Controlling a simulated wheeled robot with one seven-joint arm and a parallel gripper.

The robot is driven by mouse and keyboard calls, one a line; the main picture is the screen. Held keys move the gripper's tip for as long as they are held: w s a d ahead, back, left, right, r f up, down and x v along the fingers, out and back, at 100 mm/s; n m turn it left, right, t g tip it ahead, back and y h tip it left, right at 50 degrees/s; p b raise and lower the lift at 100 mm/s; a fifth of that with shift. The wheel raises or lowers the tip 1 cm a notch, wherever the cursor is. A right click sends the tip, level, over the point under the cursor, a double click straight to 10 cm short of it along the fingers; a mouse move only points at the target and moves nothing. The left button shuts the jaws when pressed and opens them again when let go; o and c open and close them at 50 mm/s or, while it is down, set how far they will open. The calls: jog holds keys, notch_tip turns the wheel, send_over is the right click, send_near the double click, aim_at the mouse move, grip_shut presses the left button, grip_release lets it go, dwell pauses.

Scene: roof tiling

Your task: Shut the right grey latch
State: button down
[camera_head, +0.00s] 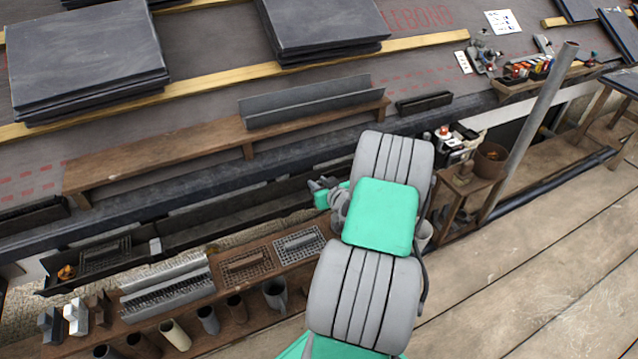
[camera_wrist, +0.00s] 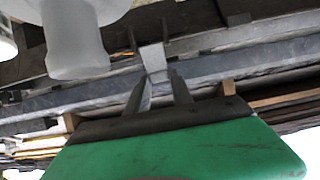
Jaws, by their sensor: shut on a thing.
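My gripper (camera_head: 322,187) reaches over the dark gutter (camera_head: 215,222) that runs along the eave. In the wrist view my gripper (camera_wrist: 158,82) has its two fingers close together around the lower end of a small light-grey latch tab (camera_wrist: 153,56). The tab stands up between two dark upright prongs at the gutter's edge. In the head view the right latch is too small and too covered by my gripper to make out. A small grey fitting (camera_head: 155,246) shows on the gutter further left.
A wooden shelf (camera_head: 200,318) below the gutter holds mesh guards, pipe pieces and blocks. A plank bench (camera_head: 190,148) with a grey channel stands above it on the roof. A grey pole (camera_head: 530,130) rises at right. The plank floor (camera_head: 520,270) is clear.

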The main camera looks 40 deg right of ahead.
jog(key=shift+w+r+g+p, duration=0.25)
jog(key=shift+r+g+p, duration=0.05)
jog(key=shift+p, duration=0.55)
jog(key=shift+w+d+g+y+p, duration=0.1)
jog(key=shift+w+g+y+p, duration=0.25)
jog(key=shift+g+p, duration=0.55)
jog(key=g+p, duration=0.1)
jog(key=w+f+g+p, duration=0.1)
jog(key=shift+d+y+p, duration=0.15)
jog(key=shift+y+p, duration=0.2)
jog(key=g, duration=0.1)
jog(key=w+f+g, duration=0.1)
jog(key=g, duration=0.1)
jog(key=shift+d+f+g+y+p, duration=0.2)
jog(key=shift+g+y+p, duration=0.1)
jog(key=shift+y+p, duration=0.1)
jog(key=shift+w+d+f+g+y+b, duration=0.1)
jog(key=shift+w+f+g+y+b, duration=0.2)
jog(key=shift+g, duration=0.45)
jog(key=shift+w+f+g+y+b, duration=0.1)
jog(key=shift+f+g+y, duration=0.1)
jog(key=shift+f+g, duration=0.4)
jog(key=shift+r, duration=0.2)
